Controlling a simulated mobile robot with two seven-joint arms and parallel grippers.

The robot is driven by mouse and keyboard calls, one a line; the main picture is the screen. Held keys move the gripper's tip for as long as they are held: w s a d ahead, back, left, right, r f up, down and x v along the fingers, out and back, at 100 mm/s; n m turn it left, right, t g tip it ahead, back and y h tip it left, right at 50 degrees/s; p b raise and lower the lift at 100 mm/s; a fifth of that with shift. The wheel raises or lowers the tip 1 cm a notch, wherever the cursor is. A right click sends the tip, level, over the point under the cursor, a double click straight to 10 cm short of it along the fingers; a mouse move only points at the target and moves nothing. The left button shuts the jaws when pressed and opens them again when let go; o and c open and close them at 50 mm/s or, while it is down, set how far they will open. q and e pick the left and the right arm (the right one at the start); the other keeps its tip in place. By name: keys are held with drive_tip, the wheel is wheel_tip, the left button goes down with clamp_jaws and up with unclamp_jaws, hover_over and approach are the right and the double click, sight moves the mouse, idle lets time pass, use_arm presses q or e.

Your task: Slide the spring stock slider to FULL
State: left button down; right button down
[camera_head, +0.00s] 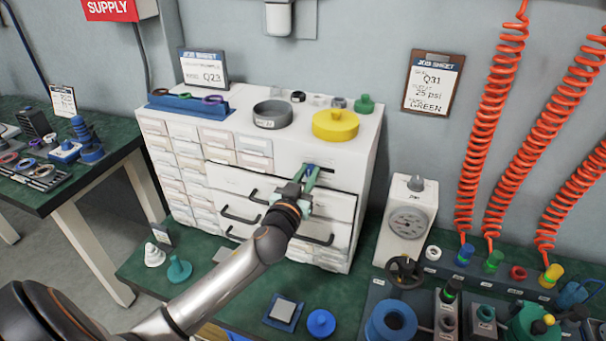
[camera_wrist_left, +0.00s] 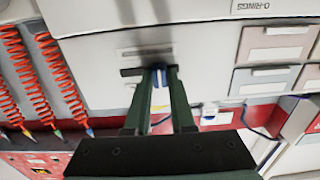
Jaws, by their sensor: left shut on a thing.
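The spring stock slider is a small blue knob (camera_head: 309,167) in a short dark slot on the upper right front of the white drawer cabinet (camera_head: 350,190). My left gripper (camera_head: 308,175) reaches up to it from the lower left, with its green fingers shut on the knob. In the left wrist view the blue knob (camera_wrist_left: 158,78) shows between the two fingers (camera_wrist_left: 160,90), in front of the dark slot (camera_wrist_left: 133,72). The slot's end markings are too small to read. My right gripper is in neither view.
Drawers with black handles (camera_head: 240,215) lie below the slot. A yellow round part (camera_head: 335,125) and a grey ring (camera_head: 272,114) sit on top of the cabinet. A gauge box (camera_head: 408,215) stands to the right. Blue and teal parts lie on the green bench in front.

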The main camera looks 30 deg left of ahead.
sight(331, 170)
use_arm(q)
drive_tip(key=d, duration=0.2)
drive_tip(key=w+d, duration=0.1)
drive_tip(key=shift+d+f+b, duration=0.15)
drive_tip(key=shift+d+b, duration=0.2)
drive_tip(key=shift+b, duration=0.05)
drive_tip(key=shift+d, duration=0.25)
drive_tip(key=c, duration=0.8)
unclamp_jaws()
drive_tip(key=shift+d, duration=0.1)
drive_tip(key=shift+o, duration=0.2)
drive_tip(key=shift+s, duration=0.45)
drive_tip(key=b+v, duration=0.1)
drive_tip(key=v, duration=1)
drive_tip(key=shift+s+b, duration=0.3)
drive_tip(key=shift+b, duration=0.05)
